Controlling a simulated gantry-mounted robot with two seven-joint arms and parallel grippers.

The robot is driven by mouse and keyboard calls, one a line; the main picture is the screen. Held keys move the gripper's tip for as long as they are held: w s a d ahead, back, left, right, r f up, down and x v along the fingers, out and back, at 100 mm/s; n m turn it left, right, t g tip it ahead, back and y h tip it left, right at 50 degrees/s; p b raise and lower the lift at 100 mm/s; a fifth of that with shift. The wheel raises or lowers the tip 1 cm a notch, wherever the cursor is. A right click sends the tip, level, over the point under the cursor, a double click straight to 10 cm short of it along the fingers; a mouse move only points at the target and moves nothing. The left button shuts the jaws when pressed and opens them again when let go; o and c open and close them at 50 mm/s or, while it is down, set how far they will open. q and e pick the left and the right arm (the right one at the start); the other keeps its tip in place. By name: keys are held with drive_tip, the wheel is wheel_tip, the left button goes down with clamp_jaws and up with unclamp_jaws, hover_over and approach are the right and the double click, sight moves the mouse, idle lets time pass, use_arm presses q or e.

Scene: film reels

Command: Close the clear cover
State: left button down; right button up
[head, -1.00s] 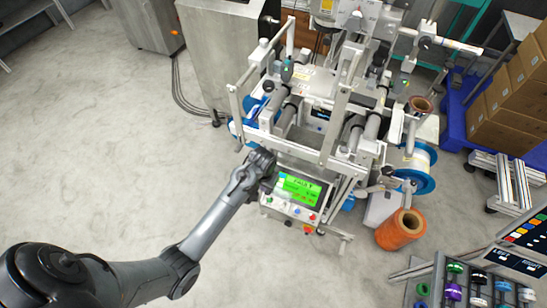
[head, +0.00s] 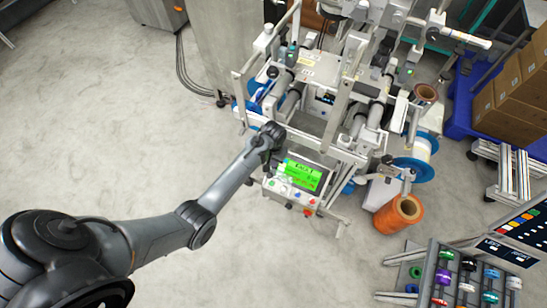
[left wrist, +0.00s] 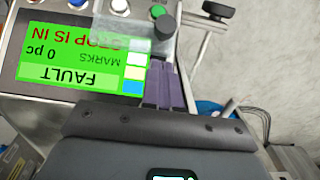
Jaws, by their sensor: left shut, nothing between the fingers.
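The machine with the clear cover stands at the upper middle of the head view. A pale metal frame (head: 341,112) rises at its front; I cannot make out the clear panel itself against the machine. My left gripper (head: 274,133) is shut and empty at the machine's front left corner, just above the control panel. In the left wrist view, its dark fingers (left wrist: 163,88) are together beside the screen, near a grey, partly see-through piece (left wrist: 148,42). I cannot tell whether they touch it. My right gripper is out of view.
The control panel's green screen (head: 301,175) reads FAULT, with buttons below it. An orange spool (head: 399,215) stands right of the machine. A rack of coloured rolls (head: 463,275) is at lower right. Cardboard boxes (head: 505,105) stand at the right. The floor at left is clear.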

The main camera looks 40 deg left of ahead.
sight(269, 175)
use_arm(q)
drive_tip(key=shift+f, duration=1.1)
drive_tip(key=s+f+p, duration=0.1)
drive_tip(key=s, duration=0.1)
drive_tip(key=s+d+f+p, duration=0.1)
drive_tip(key=f, duration=0.1)
drive_tip(key=shift+s+f+p, duration=0.25)
drive_tip(key=shift+s+p, duration=0.1)
drive_tip(key=shift+s+d+f, duration=0.1)
drive_tip(key=shift+f, duration=0.2)
